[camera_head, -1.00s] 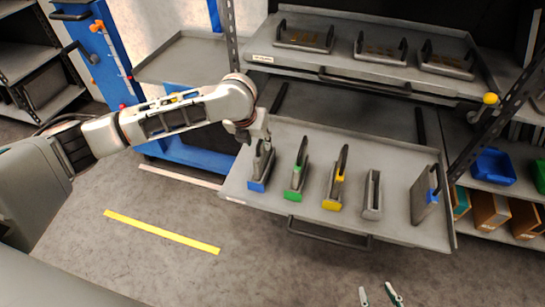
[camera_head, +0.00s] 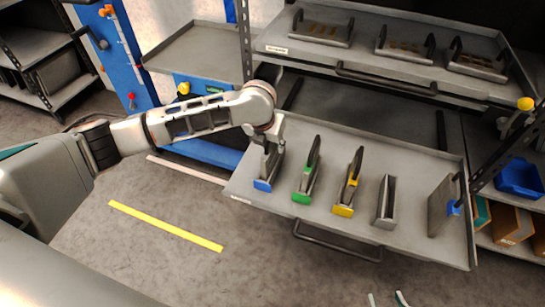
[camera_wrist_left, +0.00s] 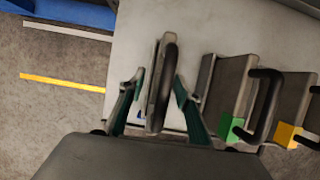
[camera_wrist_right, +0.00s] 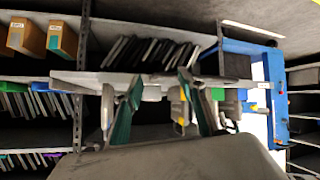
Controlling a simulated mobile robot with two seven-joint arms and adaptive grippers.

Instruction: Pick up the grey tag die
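My left gripper (camera_head: 271,138) is over the leftmost holder on the pulled-out tray, which has a blue front block (camera_head: 262,185). A grey die with a dark handle (camera_wrist_left: 167,75) stands in that holder; its tag colour is not clear. In the left wrist view my left gripper (camera_wrist_left: 157,92) is open, with a finger on each side of this die and gaps showing. My right gripper (camera_wrist_right: 160,84) is open and empty; its fingertips (camera_head: 386,298) show at the head view's bottom edge.
Green (camera_head: 302,197) and yellow (camera_head: 343,210) fronted holders contain dies. A plain grey holder (camera_head: 386,203) looks empty. A die with a blue tag (camera_head: 441,207) stands at the tray's right. The upper tray (camera_head: 362,56) overhangs behind. Bare tray (camera_head: 420,170) lies between holders.

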